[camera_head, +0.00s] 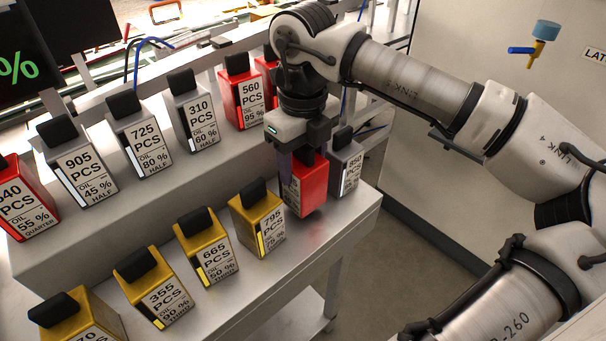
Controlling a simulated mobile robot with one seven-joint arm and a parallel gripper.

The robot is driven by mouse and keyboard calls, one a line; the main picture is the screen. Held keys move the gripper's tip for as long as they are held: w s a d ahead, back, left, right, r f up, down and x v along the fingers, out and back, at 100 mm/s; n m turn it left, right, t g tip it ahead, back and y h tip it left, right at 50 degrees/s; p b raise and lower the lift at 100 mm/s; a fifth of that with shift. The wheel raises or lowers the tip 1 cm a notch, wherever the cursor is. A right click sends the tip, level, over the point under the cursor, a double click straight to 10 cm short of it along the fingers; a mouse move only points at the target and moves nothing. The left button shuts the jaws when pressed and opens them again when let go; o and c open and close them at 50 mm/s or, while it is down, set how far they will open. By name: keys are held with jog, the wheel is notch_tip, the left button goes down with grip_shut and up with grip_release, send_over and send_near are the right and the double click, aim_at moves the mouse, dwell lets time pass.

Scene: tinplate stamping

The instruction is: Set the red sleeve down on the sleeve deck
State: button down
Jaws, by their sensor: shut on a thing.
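The red sleeve (314,185) is upright in my gripper (301,158) at the right end of the front row. My gripper points down and is shut on the sleeve's top; the fingers and wrist cover that top and part of its label. The sleeve's lower end is over the lower step of the grey metal stand (335,222), which appears to be the sleeve deck. A faint red reflection shows beneath it. I cannot tell whether its base touches the metal.
A yellow sleeve (258,218) marked 795 stands close on the left, in a row of several yellow ones. A grey sleeve (346,165) stands close behind on the right. A red sleeve (243,97) marked 560 stands on the upper step. The stand's right edge is near.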

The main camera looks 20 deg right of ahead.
jog(key=shift+f, duration=0.95)
jog(key=shift+b, duration=0.3)
jog(key=shift+f, duration=0.2)
jog(key=shift+c, duration=2.2)
grip_release()
jog(key=shift+r, duration=0.1)
notch_tip(320, 180, up, 12)
jog(key=p, duration=0.7)
jog(key=shift+p, duration=0.3)
